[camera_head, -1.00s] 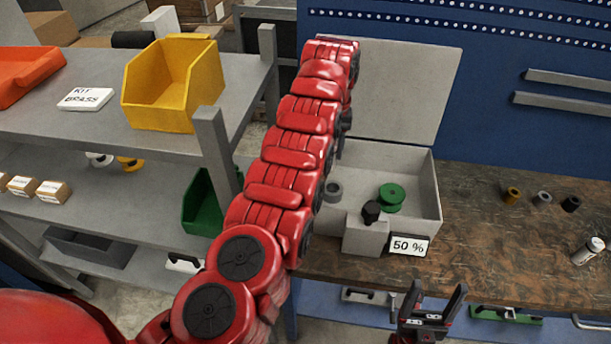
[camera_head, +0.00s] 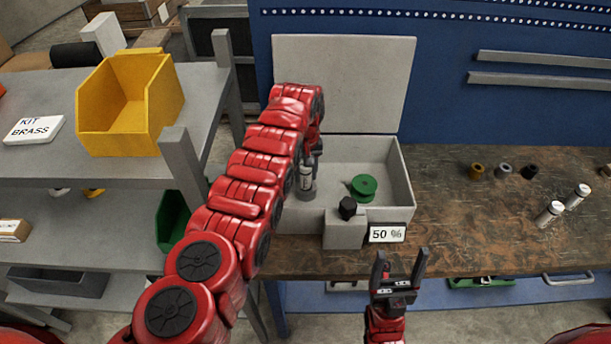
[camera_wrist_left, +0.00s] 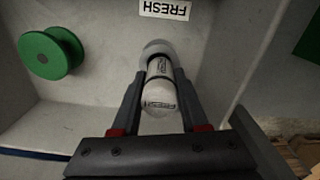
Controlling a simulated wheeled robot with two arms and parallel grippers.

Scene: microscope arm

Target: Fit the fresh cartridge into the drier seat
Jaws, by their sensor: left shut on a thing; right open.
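The drier is an open grey box (camera_head: 400,190) on the bench, with a green spool (camera_head: 363,188) inside. My left gripper (camera_wrist_left: 157,80) is shut on a white, labelled cartridge (camera_wrist_left: 158,97), also visible in the head view (camera_head: 306,176). In the head view the cartridge stands about upright over the grey round seat (camera_head: 306,194) at the box's left. In the wrist view its far end meets the seat's round rim (camera_wrist_left: 158,47); I cannot tell how deep it sits. A FRESH label (camera_wrist_left: 165,9) is beyond it. My right gripper (camera_head: 399,262) is open and empty before the bench.
The drier's lid (camera_head: 345,85) stands open behind. A block with a black knob (camera_head: 347,207) and a 50 % sign (camera_head: 387,233) are in front. Two labelled white cylinders (camera_head: 549,213) lie at the right. A yellow bin (camera_head: 130,105) stands on the left shelf.

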